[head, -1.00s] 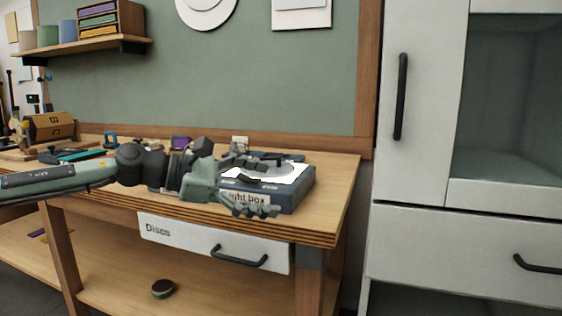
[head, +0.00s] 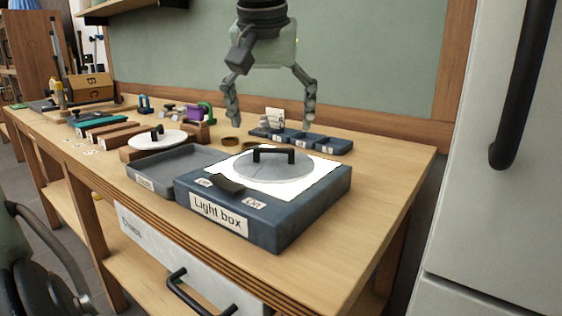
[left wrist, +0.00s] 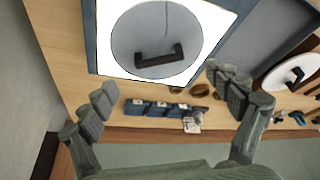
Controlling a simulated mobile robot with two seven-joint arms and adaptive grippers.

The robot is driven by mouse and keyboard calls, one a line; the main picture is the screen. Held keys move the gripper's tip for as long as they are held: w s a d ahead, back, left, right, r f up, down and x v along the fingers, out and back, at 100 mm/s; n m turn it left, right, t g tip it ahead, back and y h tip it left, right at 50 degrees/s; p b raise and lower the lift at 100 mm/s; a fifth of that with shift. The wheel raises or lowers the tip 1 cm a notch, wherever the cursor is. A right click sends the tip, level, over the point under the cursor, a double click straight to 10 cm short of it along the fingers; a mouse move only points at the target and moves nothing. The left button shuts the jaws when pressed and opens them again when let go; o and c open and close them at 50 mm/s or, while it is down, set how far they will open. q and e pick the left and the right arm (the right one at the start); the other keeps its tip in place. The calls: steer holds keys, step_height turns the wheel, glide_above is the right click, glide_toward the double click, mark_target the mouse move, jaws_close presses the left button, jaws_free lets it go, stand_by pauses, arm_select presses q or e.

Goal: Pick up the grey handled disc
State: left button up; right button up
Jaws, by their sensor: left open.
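The grey handled disc (head: 262,173) lies flat on the white lit panel of the light box (head: 292,220). A black bar handle (head: 273,151) stands on its top. In the left wrist view the disc (left wrist: 140,28) and its black handle show at the top, above the fingers. My left gripper (head: 271,116) is open and empty, fingers pointing down, above and beyond the disc in the head view. In the left wrist view its spread fingers (left wrist: 170,95) are apart from the disc. My right gripper is not in view.
A grey tray (head: 150,180) sits beside the light box, with a white handled disc (head: 158,141) behind it. Bare tabletop (head: 385,180) lies to the right. A tall cabinet (head: 480,150) stands at the right.

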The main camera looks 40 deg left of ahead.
mark_target(274, 148)
arm_select(q)
steer(key=x, duration=0.5)
steer(key=shift+w+f, duration=0.1)
steer(key=shift+f, duration=0.25)
steer(key=c, duration=1.5)
steer(key=shift+r, duration=0.1)
